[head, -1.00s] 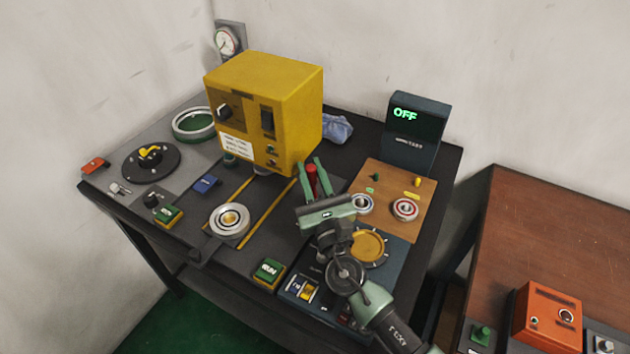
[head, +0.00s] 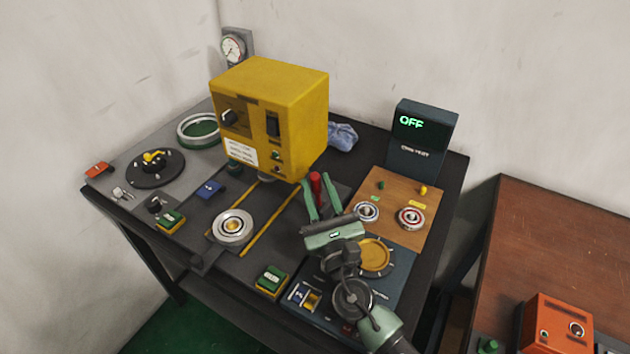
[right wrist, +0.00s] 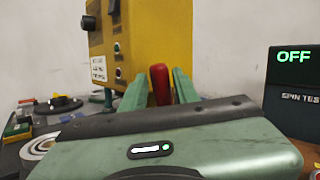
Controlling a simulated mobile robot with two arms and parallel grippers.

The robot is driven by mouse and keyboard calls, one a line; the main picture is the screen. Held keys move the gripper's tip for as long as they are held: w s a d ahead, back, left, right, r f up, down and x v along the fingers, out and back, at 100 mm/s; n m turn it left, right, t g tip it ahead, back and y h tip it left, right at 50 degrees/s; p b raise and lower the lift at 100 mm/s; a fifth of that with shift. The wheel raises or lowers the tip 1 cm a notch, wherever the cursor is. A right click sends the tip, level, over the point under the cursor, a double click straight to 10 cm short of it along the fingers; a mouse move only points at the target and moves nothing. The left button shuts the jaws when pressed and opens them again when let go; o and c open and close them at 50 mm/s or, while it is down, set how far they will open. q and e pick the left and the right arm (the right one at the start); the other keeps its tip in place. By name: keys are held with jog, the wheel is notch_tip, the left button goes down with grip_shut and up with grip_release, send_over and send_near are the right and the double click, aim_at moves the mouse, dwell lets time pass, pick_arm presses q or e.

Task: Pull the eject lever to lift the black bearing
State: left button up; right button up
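The eject lever shows as an upright red handle (head: 316,186) in front of the yellow press. My right gripper (head: 317,187) has its two green fingers on either side of it. In the right wrist view the red handle (right wrist: 160,84) stands between the fingers, with narrow gaps beside it, so the gripper looks open around it. A bearing (head: 367,211) with a dark ring and another bearing (head: 410,217) with a red ring lie on the wooden board. I cannot tell which bearing is the black one. The lever's base is hidden. My left gripper is out of view.
The yellow press (head: 270,115) stands close behind the lever. A silver round fixture (head: 232,228) sits left of my gripper. A dark display (head: 423,138) reading OFF stands at the back right. A brown table (head: 560,250) is to the right, across a gap.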

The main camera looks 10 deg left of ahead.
jog(key=b+v, duration=0.1)
jog(key=v, duration=0.4)
jog(key=shift+s+d+f, duration=0.1)
jog(key=shift+s, duration=0.3)
